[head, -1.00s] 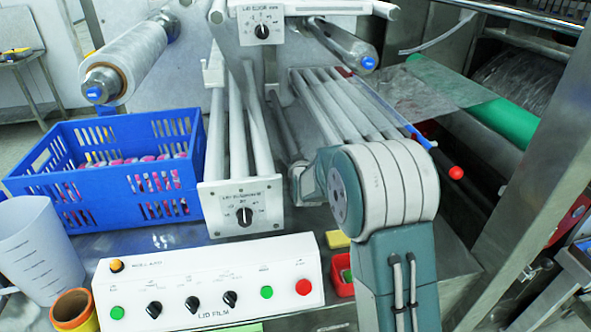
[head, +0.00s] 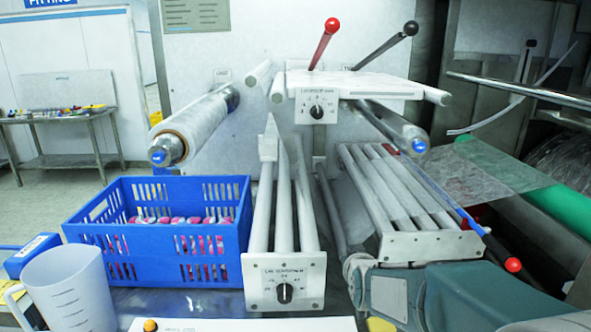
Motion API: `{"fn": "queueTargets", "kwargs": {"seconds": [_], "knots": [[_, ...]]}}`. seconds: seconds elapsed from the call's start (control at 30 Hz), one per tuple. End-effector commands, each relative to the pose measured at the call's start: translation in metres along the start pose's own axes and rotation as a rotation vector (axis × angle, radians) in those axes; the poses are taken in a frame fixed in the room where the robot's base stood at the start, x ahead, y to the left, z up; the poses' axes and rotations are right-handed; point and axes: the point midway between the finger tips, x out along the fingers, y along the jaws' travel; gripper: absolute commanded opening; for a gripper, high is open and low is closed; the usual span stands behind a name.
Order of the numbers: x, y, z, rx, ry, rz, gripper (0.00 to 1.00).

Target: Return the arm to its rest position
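My arm shows at the bottom right of the head view as grey and teal links, lying low in front of the roller rack. Its end is cut off or hidden, and I cannot see my gripper. Nothing held by the arm shows.
A blue crate (head: 160,246) with pink-and-white items stands left of the lid film rollers (head: 284,205). A clear measuring jug (head: 66,290) is at the lower left. A dial panel (head: 284,281) and a roller rack (head: 430,246) stand close to my arm. Red (head: 323,44) and black (head: 388,46) levers rise behind.

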Motion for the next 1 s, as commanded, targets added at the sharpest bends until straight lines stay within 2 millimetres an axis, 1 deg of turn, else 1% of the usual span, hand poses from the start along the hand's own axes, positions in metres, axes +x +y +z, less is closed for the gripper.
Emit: {"fn": "queueTargets", "kwargs": {"seconds": [0.03, 0.13, 0.27, 0.3, 0.37, 0.4, 0.47, 0.5, 0.6, 0.7, 0.8, 0.83, 0.9, 1.0], "knots": [[-0.018, 0.001, -0.003, 0.009, -0.028, -0.01, 0.0], [-0.052, -0.001, 0.002, 0.027, -0.108, -0.031, 0.0], [-0.097, -0.003, 0.013, 0.048, -0.215, -0.052, 0.0], [-0.112, -0.003, 0.017, 0.053, -0.248, -0.057, 0.0], [-0.134, -0.003, 0.025, 0.063, -0.298, -0.062, 0.0], [-0.148, -0.003, 0.031, 0.069, -0.331, -0.064, 0.0], [-0.17, -0.003, 0.04, 0.079, -0.381, -0.066, 0.0], [-0.185, -0.003, 0.047, 0.085, -0.415, -0.066, 0.0], [-0.221, -0.003, 0.066, 0.101, -0.499, -0.063, 0.0], [-0.251, -0.003, 0.083, 0.115, -0.571, -0.056, 0.0], [-0.271, -0.003, 0.095, 0.124, -0.621, -0.05, 0.0], [-0.275, -0.003, 0.098, 0.126, -0.633, -0.048, 0.0], [-0.28, -0.003, 0.102, 0.128, -0.648, -0.046, 0.0], [-0.281, -0.003, 0.103, 0.129, -0.654, -0.045, 0.0]]}}
